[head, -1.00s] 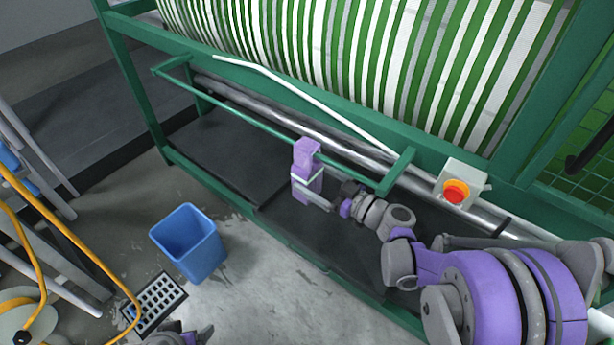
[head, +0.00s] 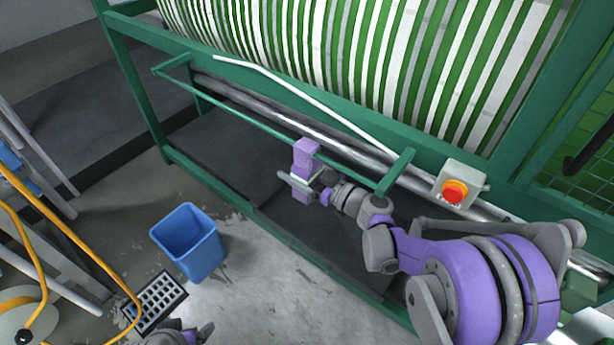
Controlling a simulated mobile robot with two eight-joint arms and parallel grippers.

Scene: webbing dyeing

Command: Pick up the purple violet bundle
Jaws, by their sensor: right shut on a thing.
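The purple violet bundle (head: 305,153) hangs at the green rail of the machine, near the middle of the head view. A pale band shows around its middle. My right gripper (head: 302,184) is shut on the bundle at its lower half, with a grey finger lying across the front. The gripper covers part of the bundle's lower end.
A green frame carries a roll of green and white webbing (head: 330,50) above. A control box with a red button (head: 453,191) is at the right. A blue bin (head: 188,243) stands on the floor beside a floor grate (head: 160,302). A yellow hose (head: 85,250) runs at the left.

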